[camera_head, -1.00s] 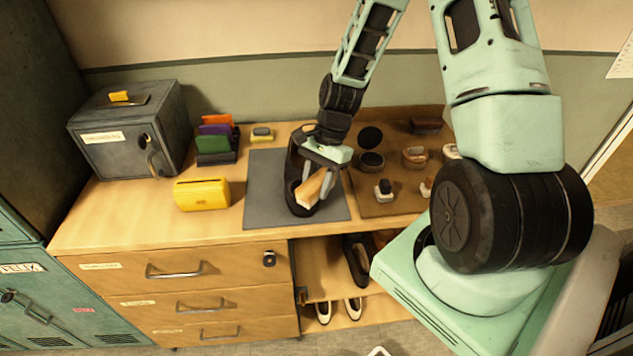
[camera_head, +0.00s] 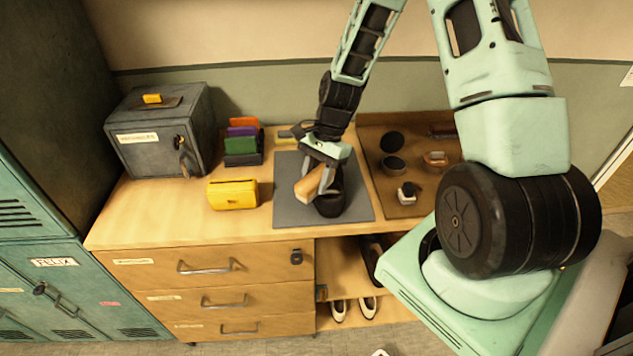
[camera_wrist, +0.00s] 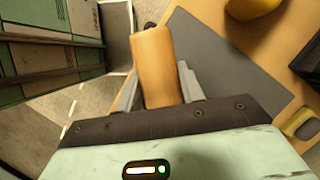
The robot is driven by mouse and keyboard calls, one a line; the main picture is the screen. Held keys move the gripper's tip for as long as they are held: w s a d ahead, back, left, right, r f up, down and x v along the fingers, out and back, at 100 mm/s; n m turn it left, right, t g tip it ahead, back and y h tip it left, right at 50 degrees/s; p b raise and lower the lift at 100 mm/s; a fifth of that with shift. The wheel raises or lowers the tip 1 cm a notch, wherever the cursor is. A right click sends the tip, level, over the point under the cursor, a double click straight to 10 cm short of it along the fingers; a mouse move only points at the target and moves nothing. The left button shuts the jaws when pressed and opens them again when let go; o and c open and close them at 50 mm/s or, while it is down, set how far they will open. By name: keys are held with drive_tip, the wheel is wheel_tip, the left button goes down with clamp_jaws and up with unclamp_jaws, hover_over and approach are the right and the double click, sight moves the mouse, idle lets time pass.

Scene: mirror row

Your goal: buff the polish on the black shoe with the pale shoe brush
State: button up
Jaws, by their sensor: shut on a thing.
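The black shoe (camera_head: 331,202) is on the grey mat (camera_head: 292,212) on the wooden counter, partly hidden behind my gripper and the brush. My gripper (camera_head: 322,180) is shut on the pale shoe brush (camera_head: 307,185), over the left side of the shoe. The brush is tilted; I cannot tell whether it touches the shoe. In the wrist view the brush's wooden block (camera_wrist: 156,68) stands between the fingers, and only a small dark piece shows past its end.
A yellow case (camera_head: 233,195), colored upright holders (camera_head: 242,145) and a grey lockbox (camera_head: 160,130) are left of the mat. A brown tray (camera_head: 405,208) with tins and small brushes lies to the right. Shoes (camera_head: 353,308) are on the shelf below.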

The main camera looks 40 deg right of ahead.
drive_tip(key=shift+a+r+p, duration=0.1)
drive_tip(key=shift+r+p, duration=2.2)
drive_tip(key=shift+r, duration=0.5)
